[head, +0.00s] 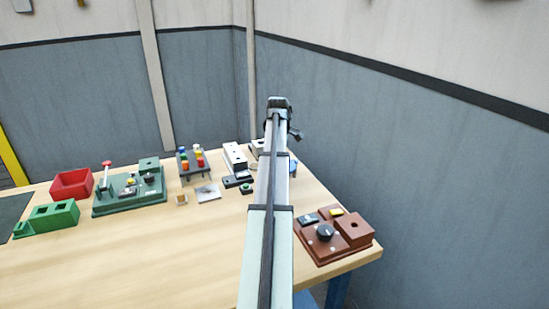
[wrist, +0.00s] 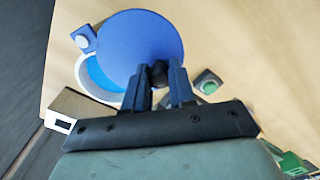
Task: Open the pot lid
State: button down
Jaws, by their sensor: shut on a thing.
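The blue round pot lid (wrist: 125,45) fills the upper middle of the wrist view. My gripper (wrist: 160,76) is shut on its dark knob (wrist: 158,68). The pot (wrist: 85,82) shows to the lower left of the lid, with a white rim and a blue inside. The lid is offset from the pot and covers only part of its opening from this view. I cannot tell how high the lid is above the rim.
A blue block with a white button (wrist: 83,38) sits near the pot. A green button (wrist: 208,82) lies to its right, and a box (wrist: 80,108) lies below left. In the head view, a brown control box (head: 335,237) stands at the right table edge.

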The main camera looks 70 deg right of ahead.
jog(key=s+n, duration=0.1)
jog(key=n, duration=0.1)
jog(key=s+a+n, duration=0.1)
jog(key=shift+s+a+n, duration=0.1)
jog(key=shift+s+n, duration=1.9)
jog(key=shift+n, duration=0.6)
jog(key=c, duration=0.9)
grip_release()
jog(key=shift+c, duration=0.2)
jog(key=shift+r, duration=0.1)
notch_tip(320, 180, up, 14)
jog(key=shift+f, duration=0.2)
